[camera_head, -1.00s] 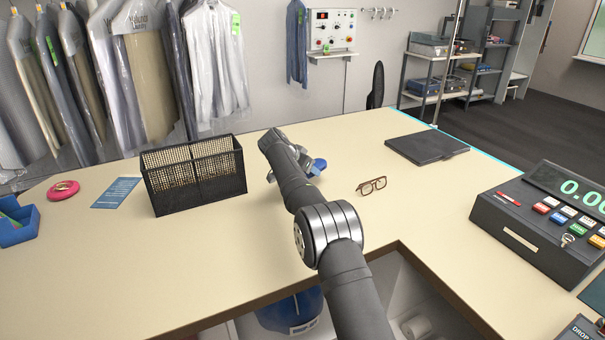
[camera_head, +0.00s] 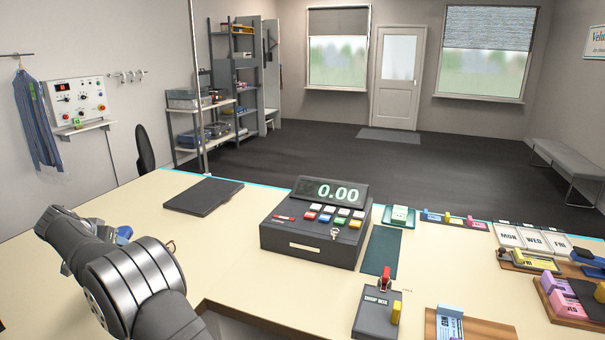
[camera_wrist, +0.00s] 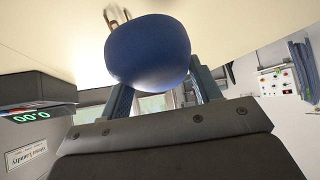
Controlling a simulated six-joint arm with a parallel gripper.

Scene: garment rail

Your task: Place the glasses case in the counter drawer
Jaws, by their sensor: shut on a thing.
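The blue, rounded glasses case (camera_wrist: 148,50) fills the upper middle of the wrist view, between the two fingers of my gripper (camera_wrist: 162,86). The gripper is shut on it. A small bit of blue (camera_head: 124,233) shows beyond my arm in the head view, over the counter (camera_head: 240,283); the gripper itself is mostly hidden there by my wrist. I cannot tell from these frames how high the case is above the counter. No counter drawer can be made out in the current views.
Brown glasses show partly behind the case in the wrist view (camera_wrist: 116,16). A black folder (camera_head: 204,196) lies on the counter left of the cash register (camera_head: 313,232). A card terminal (camera_head: 378,312) and ticket trays (camera_head: 568,300) crowd the right. Bare counter lies between arm and register.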

